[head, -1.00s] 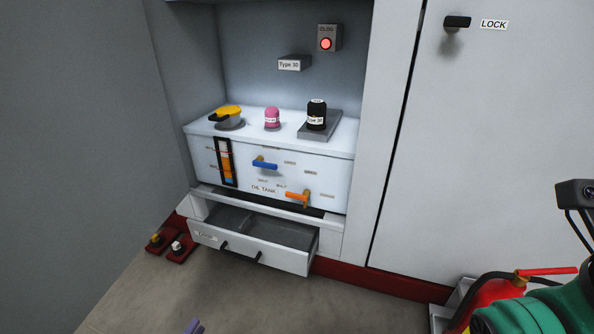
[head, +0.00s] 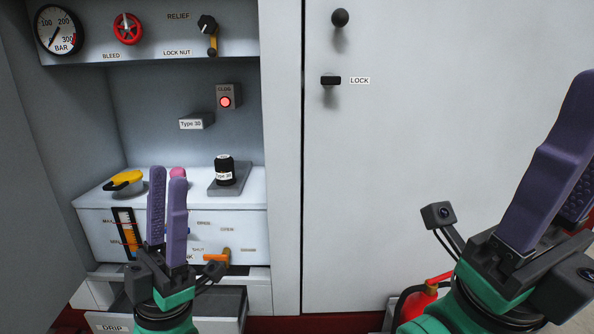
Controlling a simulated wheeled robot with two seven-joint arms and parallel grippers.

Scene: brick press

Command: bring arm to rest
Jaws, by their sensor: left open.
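My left gripper (head: 167,176) points up in front of the oil tank (head: 240,192), its two purple fingers side by side with a gap between them. It is open and appears to hold nothing. It hides part of the tank front, including most of the blue handle. My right gripper (head: 574,140) is raised at the right edge, in front of the white door. One finger covers much of the other, so its opening is unclear. No held object shows in it.
A drawer (head: 110,322) stands pulled out below the tank. The CLOG lamp (head: 225,101) glows red. A red extinguisher (head: 422,297) stands low right.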

